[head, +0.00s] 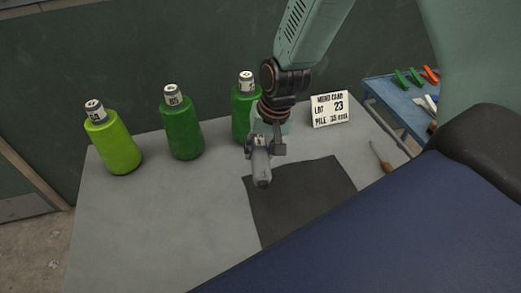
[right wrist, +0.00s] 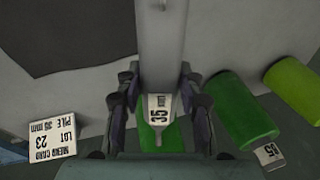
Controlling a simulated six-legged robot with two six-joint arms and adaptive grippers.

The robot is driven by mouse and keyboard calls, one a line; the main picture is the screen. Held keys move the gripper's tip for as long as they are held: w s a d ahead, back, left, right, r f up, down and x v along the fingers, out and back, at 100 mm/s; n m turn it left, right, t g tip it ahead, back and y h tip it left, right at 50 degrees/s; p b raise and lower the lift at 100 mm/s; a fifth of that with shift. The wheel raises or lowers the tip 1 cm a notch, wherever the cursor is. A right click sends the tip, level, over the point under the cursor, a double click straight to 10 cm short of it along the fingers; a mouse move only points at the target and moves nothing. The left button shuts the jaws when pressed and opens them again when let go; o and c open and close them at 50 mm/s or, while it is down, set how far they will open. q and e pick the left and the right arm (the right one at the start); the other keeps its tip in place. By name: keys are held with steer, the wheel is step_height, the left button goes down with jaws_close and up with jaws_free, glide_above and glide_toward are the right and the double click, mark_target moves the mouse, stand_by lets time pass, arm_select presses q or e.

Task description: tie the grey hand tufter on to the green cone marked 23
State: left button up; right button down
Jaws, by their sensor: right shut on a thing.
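My right gripper (head: 265,142) is shut on the grey hand tufter (head: 262,172) and holds it over the table, in front of a dark green cone (head: 243,102). The right wrist view shows the tufter (right wrist: 162,45) between the fingers (right wrist: 153,88), with a "35 mm" tag (right wrist: 159,110) at it. That cone (right wrist: 160,138) is partly hidden there. I cannot read its top label in the head view. Another dark green cone (head: 183,132) stands to its left, and a lime green cone (head: 113,147) farther left. My left gripper is not in view.
A card (head: 329,109) reads "lot 23, pile 35 mm". A black mat (head: 300,200) lies on the grey table (head: 165,230). A wooden-handled tool (head: 378,156) lies at the right. A blue tray (head: 383,93) holds green and orange-handled tools. The table's left front is clear.

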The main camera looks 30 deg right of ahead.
steer(key=shift+w, duration=0.15)
steer(key=shift+w+d, duration=0.1)
steer(key=shift+w, duration=0.3)
steer(key=shift+w+b, duration=0.15)
steer(key=shift+b, duration=0.15)
steer(key=shift+w+d, duration=0.1)
steer(key=shift+w, duration=0.1)
steer(key=shift+w, duration=0.15)
stand_by(1.1)
